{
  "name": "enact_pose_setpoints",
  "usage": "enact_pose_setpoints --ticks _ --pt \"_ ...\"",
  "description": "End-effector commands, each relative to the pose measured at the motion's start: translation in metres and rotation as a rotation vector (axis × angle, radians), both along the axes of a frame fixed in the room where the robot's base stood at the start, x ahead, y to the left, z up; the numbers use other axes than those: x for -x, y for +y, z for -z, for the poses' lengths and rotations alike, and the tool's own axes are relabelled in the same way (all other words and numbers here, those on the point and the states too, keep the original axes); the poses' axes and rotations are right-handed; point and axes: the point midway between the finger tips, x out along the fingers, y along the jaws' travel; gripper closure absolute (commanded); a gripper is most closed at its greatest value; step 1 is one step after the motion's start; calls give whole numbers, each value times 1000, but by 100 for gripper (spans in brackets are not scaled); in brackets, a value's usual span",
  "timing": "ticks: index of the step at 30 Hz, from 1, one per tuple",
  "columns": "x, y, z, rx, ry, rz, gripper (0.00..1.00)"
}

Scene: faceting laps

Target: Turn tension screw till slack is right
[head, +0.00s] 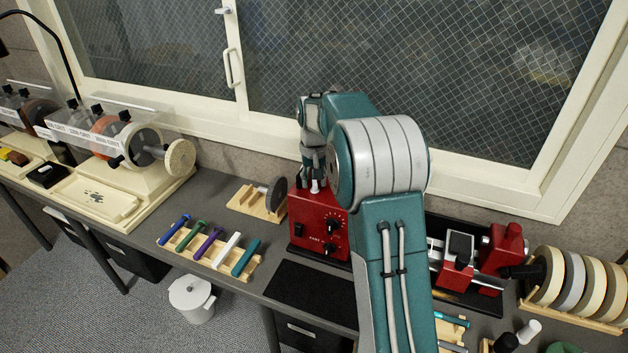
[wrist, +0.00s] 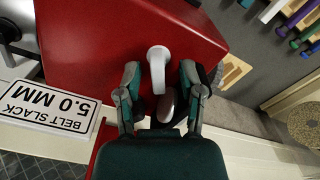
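The red control box (head: 318,222) stands on the bench with dials on its front, and its red top fills the upper wrist view (wrist: 100,40). A white, bent-ended post (wrist: 158,62), possibly the tension screw, stands on it. A grey rounded piece (wrist: 167,104) shows just below the post. My gripper (wrist: 160,76) has its two teal fingers apart, one on each side of the post, with visible gaps. In the head view my gripper (head: 313,172) points down at the box's top. A white card (wrist: 50,103) reads "BELT SLACK 5.0 MM", upside down.
A wooden rack of coloured sticks (head: 210,250) lies left of the box, and a wooden stand with a dark disc (head: 276,195) is just behind it. A red-and-black machine (head: 470,262) and a rack of discs (head: 570,280) stand right. The window wall is close behind.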

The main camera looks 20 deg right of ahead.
Motion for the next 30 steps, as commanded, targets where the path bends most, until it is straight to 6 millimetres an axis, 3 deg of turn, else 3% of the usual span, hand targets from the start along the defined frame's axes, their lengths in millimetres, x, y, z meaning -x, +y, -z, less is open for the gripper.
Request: enact_pose_setpoints --ticks 8,21,30 --pt "0 0 -7 1 -3 0 50" --pt "-2 0 -91 1 -4 0 50" --pt "-1 1 -119 1 1 0 50"
